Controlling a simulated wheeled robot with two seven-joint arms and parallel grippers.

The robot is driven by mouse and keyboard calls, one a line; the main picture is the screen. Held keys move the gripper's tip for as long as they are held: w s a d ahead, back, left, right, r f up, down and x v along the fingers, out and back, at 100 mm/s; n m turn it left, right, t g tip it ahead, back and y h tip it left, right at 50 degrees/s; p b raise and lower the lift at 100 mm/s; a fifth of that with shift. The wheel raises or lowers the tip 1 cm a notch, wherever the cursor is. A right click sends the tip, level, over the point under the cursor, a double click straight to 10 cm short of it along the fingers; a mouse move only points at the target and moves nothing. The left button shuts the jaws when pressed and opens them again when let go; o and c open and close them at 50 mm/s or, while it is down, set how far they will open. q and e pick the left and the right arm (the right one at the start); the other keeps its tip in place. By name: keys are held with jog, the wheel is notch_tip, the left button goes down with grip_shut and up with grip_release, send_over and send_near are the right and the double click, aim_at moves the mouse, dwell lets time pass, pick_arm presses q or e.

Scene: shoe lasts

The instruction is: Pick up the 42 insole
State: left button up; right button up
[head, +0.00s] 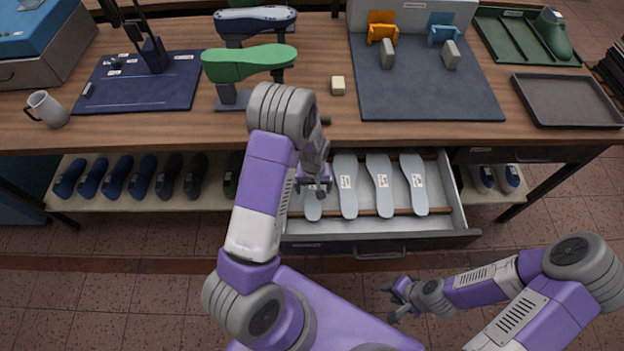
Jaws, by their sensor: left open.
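Several pale grey insoles lie side by side in an open drawer (440,238) under the workbench, each with a small white label. The labels are too small to read, so I cannot tell which is the 42. The leftmost insole (313,211) is partly hidden by my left gripper (319,192). To its right lie a second insole (348,203), a third (384,203) and the rightmost (415,204). My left gripper is open, pointing down over the leftmost insole; I cannot tell whether it touches. My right gripper (388,303) is empty, in front of the drawer, with fingers apart.
The wooden workbench (180,128) stands above the drawer, with a green shoe last (240,62), a grey mat (425,95), a dark tray (566,100) and a mug (48,110). Shoes (117,176) line a low shelf at left. The floor in front is clear.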

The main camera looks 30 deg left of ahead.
pick_arm(q)
jog(key=shift+c, duration=0.3)
jog(key=c, duration=1.1)
jog(key=shift+r, duration=0.1)
